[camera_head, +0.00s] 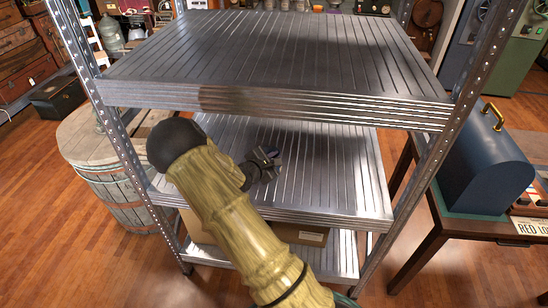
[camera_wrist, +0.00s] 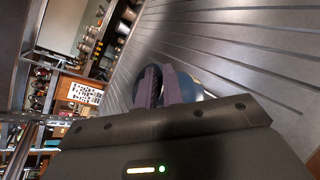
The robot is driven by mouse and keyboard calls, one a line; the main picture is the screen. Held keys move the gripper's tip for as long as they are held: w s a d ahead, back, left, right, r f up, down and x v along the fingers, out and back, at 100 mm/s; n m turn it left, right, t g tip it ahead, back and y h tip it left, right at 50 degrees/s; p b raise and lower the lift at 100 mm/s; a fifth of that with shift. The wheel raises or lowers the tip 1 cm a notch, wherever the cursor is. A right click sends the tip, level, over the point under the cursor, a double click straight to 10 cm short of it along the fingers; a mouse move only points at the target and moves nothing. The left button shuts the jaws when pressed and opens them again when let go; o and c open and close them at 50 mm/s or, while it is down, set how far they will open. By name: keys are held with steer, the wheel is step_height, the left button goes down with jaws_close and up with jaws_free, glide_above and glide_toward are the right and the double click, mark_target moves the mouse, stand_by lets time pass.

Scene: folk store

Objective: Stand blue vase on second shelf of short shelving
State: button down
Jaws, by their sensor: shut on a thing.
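The metal shelving (camera_head: 270,96) fills the middle of the head view, with a top shelf, a middle shelf (camera_head: 335,165) and a low shelf (camera_head: 342,262). My gripper (camera_head: 266,163) is over the middle shelf, beneath the top one. In the wrist view my gripper (camera_wrist: 165,86) is shut on the blue vase (camera_wrist: 198,84), which shows only in part behind the fingers. In the head view the vase is mostly hidden, with a small dark blue patch at the fingertips. I cannot tell whether the vase touches the shelf or how upright it is.
Cardboard boxes (camera_head: 300,234) lie on the low shelf. Perforated uprights (camera_head: 120,140) stand at the shelving's corners. A wooden barrel (camera_head: 112,180) is on the left, and a table with a dark blue domed case (camera_head: 487,165) is on the right. The visible middle shelf is otherwise bare.

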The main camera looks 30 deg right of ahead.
steer(key=shift+f, duration=0.1)
steer(key=c, duration=1.5)
jaws_free()
steer(key=shift+r, duration=0.25)
steer(key=v, duration=1.2)
steer(key=shift+f, duration=0.1)
